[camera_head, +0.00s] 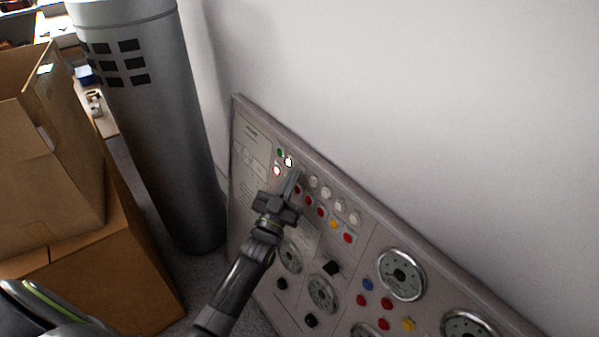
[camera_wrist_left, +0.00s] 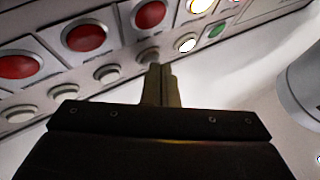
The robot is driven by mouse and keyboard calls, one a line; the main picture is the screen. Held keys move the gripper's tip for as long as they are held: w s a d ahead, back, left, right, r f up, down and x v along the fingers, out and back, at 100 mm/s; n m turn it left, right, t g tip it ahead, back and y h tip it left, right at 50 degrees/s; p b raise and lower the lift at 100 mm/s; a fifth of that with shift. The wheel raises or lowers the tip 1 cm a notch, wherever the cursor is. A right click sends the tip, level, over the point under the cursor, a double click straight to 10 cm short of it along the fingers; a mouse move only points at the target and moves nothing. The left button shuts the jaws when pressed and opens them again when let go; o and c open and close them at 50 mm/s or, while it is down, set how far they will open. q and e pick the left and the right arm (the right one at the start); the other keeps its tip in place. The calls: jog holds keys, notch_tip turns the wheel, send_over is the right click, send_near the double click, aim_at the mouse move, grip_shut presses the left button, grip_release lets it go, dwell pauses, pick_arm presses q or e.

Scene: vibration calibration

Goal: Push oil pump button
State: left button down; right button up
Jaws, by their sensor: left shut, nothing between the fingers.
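The grey control panel (camera_head: 252,130) leans against the white wall and carries rows of buttons and dials. A lit white button (camera_head: 288,161), a green button (camera_head: 280,153) and a lit red-white button (camera_head: 277,171) sit near its upper left. My left gripper (camera_head: 296,174) is shut and empty, its tips close to the upper button row. In the left wrist view its tips (camera_wrist_left: 161,72) are just below a grey-white button (camera_wrist_left: 148,57); whether they touch is unclear. The lit white button (camera_wrist_left: 187,43) and green button (camera_wrist_left: 216,30) are right of the tips. Labels are unreadable, so the oil pump button cannot be identified.
Red buttons (camera_wrist_left: 85,37) and pale buttons (camera_wrist_left: 107,74) continue along the panel beside the gripper. Large dials (camera_head: 401,274) are lower on the panel. A grey cylinder (camera_head: 160,130) and cardboard boxes (camera_head: 50,150) stand to the left. The white wall rises behind.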

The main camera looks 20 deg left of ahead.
pick_arm(q)
jog(key=shift+w+d, duration=0.1)
jog(key=shift+w, duration=0.1)
jog(key=shift+s, duration=0.1)
dwell(0.4)
jog(key=shift+s+a+r+p, duration=0.1)
jog(key=shift+s+a+p, duration=0.3)
jog(key=shift+s, duration=0.2)
jog(key=s+p, duration=0.1)
jog(key=s+a, duration=0.1)
jog(key=s, duration=0.1)
jog(key=s+a+r+p, duration=0.1)
jog(key=shift+s+a+p, duration=0.15)
jog(key=shift+a+p, duration=0.1)
jog(key=shift+p, duration=0.1)
dwell(0.5)
